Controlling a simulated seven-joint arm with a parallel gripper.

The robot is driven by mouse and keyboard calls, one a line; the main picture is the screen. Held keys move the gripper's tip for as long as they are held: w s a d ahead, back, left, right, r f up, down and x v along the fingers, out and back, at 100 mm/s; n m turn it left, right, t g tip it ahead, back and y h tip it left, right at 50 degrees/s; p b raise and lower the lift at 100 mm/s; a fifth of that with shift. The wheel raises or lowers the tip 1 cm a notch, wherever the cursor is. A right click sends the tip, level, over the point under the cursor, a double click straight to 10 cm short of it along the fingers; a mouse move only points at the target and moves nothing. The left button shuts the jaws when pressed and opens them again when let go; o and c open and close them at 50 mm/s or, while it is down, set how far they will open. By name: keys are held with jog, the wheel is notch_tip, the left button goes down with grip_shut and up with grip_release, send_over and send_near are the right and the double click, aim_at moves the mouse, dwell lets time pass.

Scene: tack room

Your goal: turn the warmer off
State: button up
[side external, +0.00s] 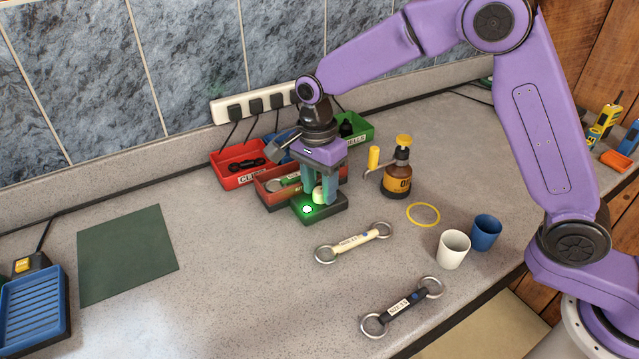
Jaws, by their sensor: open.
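A cream knob (318,194) stands on the box. My gripper (320,190) points down with its teal fingers open on either side of the knob; whether they touch it cannot be told. A blue ribbed unit (35,305) with a dark and yellow part (28,263) and a cord lies at the far left. No label shows which of these is the warmer.
Red and green trays (238,160) stand behind the box, below a white power strip (250,104). A brown pump bottle (397,172) and yellow ring (423,214) are to the right. A green mat (127,253) lies left.

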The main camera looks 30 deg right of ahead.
grip_shut()
jog(key=n, duration=0.5)
jog(key=shift+n, duration=0.3)
jog(key=n, duration=0.6)
jog(key=shift+r+t, duration=0.1)
jog(key=shift+t, duration=0.2)
jog(key=shift+n, duration=0.3)
grip_release()
jog(key=shift+s, duration=0.1)
